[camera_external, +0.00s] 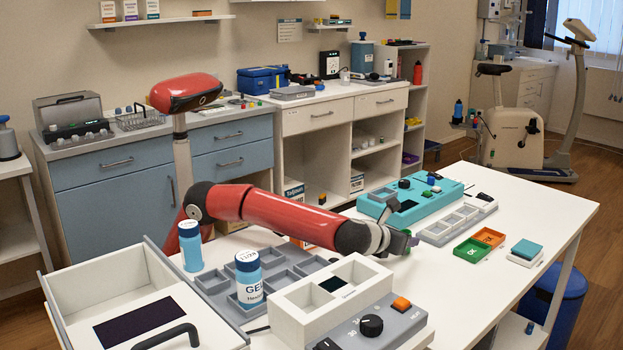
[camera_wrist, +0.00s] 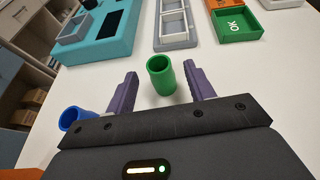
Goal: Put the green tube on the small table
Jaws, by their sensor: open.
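The green tube (camera_wrist: 161,76) stands upright on the white worktop, open end up, in the wrist view. My gripper (camera_wrist: 161,70) is open, with one purple finger on each side of the tube and visible gaps between. In the external view my gripper (camera_external: 411,241) is low over the white table (camera_external: 480,285), and the tube is mostly hidden by the arm. A small white table (camera_external: 12,166) with a dark dispenser on it is cut off at the left edge; I cannot tell whether it is the one named.
A blue tube (camera_wrist: 76,118) is close to the left finger. A teal device (camera_external: 415,203), a green OK tray (camera_external: 471,250) and an orange tray (camera_external: 488,237) lie beyond. A white box (camera_external: 300,310) and blue-white bottles (camera_external: 249,280) stand nearer.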

